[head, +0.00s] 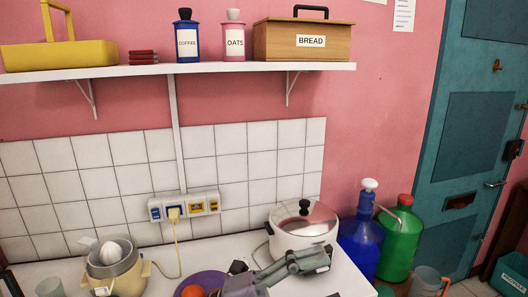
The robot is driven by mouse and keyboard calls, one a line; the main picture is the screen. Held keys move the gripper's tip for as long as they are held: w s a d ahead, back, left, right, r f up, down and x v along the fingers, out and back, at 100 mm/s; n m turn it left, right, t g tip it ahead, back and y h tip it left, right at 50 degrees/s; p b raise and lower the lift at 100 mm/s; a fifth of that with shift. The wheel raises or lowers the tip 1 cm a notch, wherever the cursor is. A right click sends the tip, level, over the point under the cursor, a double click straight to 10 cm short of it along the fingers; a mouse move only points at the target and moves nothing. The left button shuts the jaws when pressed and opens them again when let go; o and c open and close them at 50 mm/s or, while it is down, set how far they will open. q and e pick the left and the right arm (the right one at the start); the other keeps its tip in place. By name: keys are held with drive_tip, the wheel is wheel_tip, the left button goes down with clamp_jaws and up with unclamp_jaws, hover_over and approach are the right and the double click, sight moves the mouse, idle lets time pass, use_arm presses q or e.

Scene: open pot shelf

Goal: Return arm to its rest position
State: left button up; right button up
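One grey gripper (318,262) shows at the bottom middle of the head view. Its body is at the lower left and its jointed fingers point to the right and slightly up, so I take it as my left one. It is over the counter, in front of the white pot (290,247), and overlaps the pot's lower edge in the picture. Whether they touch is not clear. Its fingertips are too small and overlapped to show their opening, and I see nothing clearly held. The other gripper is not in view.
A lid with a black knob (304,207) is on the pot. A citrus juicer (112,262) stands left, a purple plate (203,280) with an orange fruit (192,291) nearer. Blue (361,243) and green bottles (401,240) stand right. The shelf (200,69) runs above.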

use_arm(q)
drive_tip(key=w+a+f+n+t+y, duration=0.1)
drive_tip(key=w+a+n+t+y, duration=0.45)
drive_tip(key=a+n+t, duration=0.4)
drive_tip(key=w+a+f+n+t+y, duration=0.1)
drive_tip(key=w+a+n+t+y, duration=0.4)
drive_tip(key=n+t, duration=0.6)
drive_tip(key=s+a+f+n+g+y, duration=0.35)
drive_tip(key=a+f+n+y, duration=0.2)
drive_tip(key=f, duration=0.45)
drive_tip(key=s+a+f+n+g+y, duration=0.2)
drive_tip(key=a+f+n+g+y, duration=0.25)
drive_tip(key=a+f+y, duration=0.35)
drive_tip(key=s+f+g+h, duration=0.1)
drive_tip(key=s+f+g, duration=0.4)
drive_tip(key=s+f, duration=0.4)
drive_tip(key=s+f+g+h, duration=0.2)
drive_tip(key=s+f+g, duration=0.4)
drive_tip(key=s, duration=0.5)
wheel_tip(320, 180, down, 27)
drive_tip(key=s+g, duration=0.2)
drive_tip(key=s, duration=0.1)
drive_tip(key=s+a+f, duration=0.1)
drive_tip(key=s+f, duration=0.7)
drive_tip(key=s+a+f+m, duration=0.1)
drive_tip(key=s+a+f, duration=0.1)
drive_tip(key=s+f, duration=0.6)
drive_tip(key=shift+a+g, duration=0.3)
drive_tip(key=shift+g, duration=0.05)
